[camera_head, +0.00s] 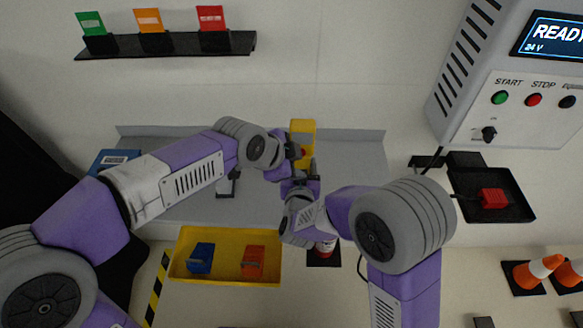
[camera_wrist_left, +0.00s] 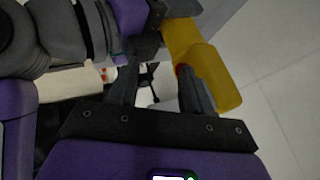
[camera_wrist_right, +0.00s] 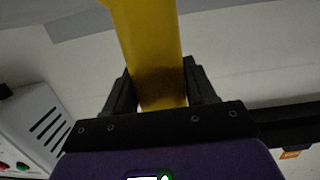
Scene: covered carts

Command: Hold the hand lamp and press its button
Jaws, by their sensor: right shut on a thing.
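The yellow hand lamp (camera_head: 302,128) is held up over the grey table in the middle of the head view. My right gripper (camera_wrist_right: 162,75) is shut on its yellow body (camera_wrist_right: 148,40), which stands between the fingers in the right wrist view. My left gripper (camera_wrist_left: 157,75) has its fingers apart with nothing between them. Whether the fingertip touches the button cannot be told. In the head view, the left gripper (camera_head: 290,152) partly hides the lamp and red button.
The grey table (camera_head: 335,148) lies beneath the arms. A yellow tray (camera_head: 225,279) with a blue and a red item stands in front. A control cabinet (camera_head: 470,112) and a black tray (camera_head: 515,210) with a red block are at right. A shelf (camera_head: 170,48) is behind.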

